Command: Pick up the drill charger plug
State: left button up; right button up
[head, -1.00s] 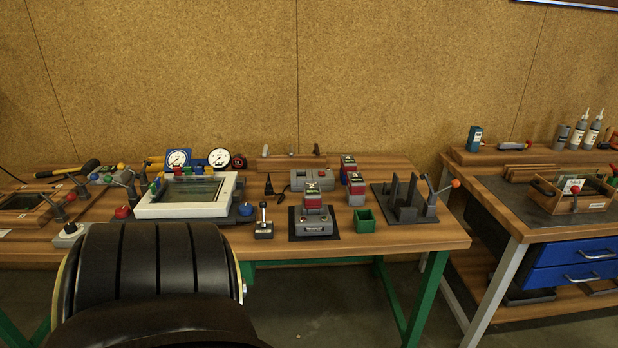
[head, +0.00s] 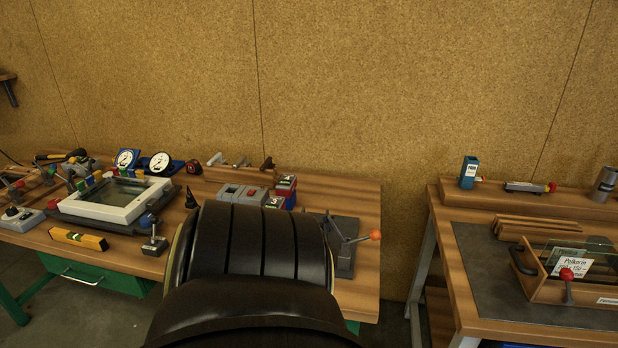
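A small black pointed piece (head: 191,199), which looks like the drill charger plug, stands on the wooden bench right of the white glass frame. A grey charger unit (head: 240,193) sits to its right, with red-and-black battery packs (head: 285,186) beside it. The cord is not clear to see. A large black rounded part of my own body hides the bench just in front of the charger. Neither of my grippers shows.
The white tilting glass frame (head: 115,202) lies left, with a yellow level (head: 78,238) in front and a small lever block (head: 155,245) to its right. A gap separates a second bench (head: 470,305).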

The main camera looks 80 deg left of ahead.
aim_at(191, 203)
jog(key=i, duration=0.1)
jog(key=u, duration=3.35)
